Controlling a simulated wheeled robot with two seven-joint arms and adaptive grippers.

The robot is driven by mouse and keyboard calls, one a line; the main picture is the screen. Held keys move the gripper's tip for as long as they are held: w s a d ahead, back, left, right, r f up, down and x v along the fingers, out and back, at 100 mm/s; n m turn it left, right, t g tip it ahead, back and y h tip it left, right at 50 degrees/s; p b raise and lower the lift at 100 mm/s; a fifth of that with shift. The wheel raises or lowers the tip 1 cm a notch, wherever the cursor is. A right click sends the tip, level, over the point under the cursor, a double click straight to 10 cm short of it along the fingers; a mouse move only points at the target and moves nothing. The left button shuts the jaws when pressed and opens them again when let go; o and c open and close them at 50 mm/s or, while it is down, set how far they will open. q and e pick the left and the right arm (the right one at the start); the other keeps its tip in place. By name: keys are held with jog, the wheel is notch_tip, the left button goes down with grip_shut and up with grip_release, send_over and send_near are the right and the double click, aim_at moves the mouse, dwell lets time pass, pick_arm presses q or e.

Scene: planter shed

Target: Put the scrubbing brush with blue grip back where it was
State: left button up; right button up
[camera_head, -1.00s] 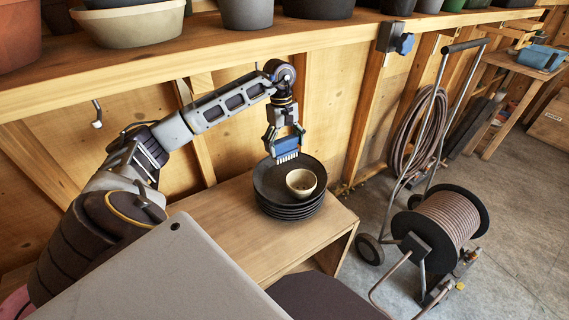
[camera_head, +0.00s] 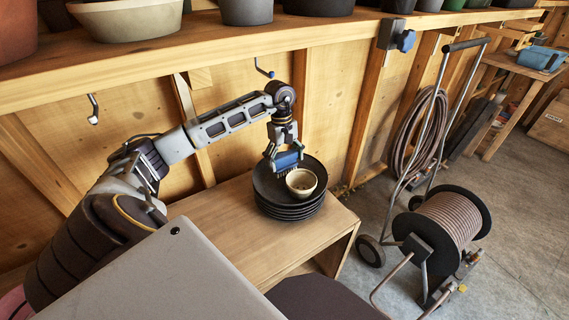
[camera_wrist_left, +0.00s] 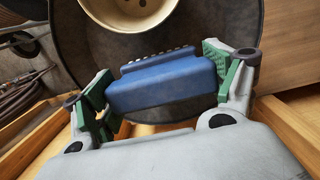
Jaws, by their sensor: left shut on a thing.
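The scrubbing brush with blue grip (camera_head: 286,160) is held in my left gripper (camera_head: 284,157), over the far left part of a stack of dark plates (camera_head: 270,197). In the left wrist view, the gripper's green-padded fingers (camera_wrist_left: 165,80) are shut on the two ends of the blue grip (camera_wrist_left: 165,83). The bristles point away from the gripper, and a row of them shows past the grip. A cream bowl (camera_head: 301,182) sits on the top plate, close beside the brush. I cannot tell whether the brush touches the plate. My right gripper is not in view.
The stack stands on a low wooden table (camera_head: 215,212), whose left part is clear. Metal hooks (camera_head: 93,110) hang under the shelf (camera_head: 180,67), which holds several pots. A hose reel (camera_head: 440,235) and a hose cart (camera_head: 425,140) stand on the right.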

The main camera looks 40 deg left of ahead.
pick_arm(q)
jog(key=shift+f, duration=0.8)
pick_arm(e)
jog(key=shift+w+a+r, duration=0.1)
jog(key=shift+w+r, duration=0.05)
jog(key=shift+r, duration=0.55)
pick_arm(q)
jog(key=shift+f, duration=0.1)
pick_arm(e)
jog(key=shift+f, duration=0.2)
pick_arm(q)
jog(key=o, duration=1)
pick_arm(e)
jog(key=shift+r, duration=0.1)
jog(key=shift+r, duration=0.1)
